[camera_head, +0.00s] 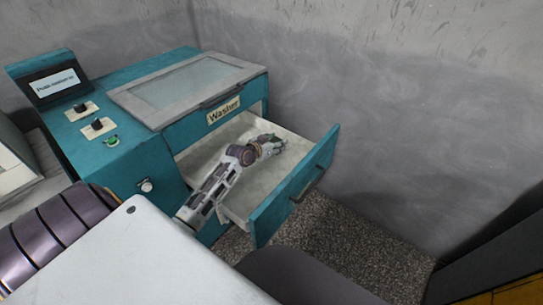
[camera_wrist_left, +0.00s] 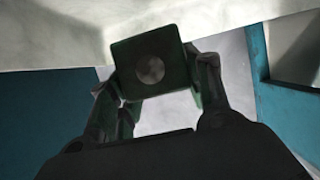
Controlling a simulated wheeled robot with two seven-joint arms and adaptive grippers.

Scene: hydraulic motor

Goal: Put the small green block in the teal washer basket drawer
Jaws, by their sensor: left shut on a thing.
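The teal washer (camera_head: 130,130) stands at the left in the head view, with its basket drawer (camera_head: 294,192) pulled out. My left arm reaches over the drawer, and my left gripper (camera_head: 274,143) is inside the drawer's outline. In the left wrist view, my left gripper (camera_wrist_left: 160,90) is shut on the small green block (camera_wrist_left: 128,55), which has a round grey spot on its face. In the head view the block is too small to tell apart from the fingers. I cannot tell whether it touches the drawer floor. My right gripper is not in view.
The washer's glass lid (camera_head: 190,85) is down. Knobs and a small screen (camera_head: 54,84) are on its left. A grey wall (camera_head: 370,110) stands behind and to the right. Speckled floor (camera_head: 345,250) is clear in front of the drawer.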

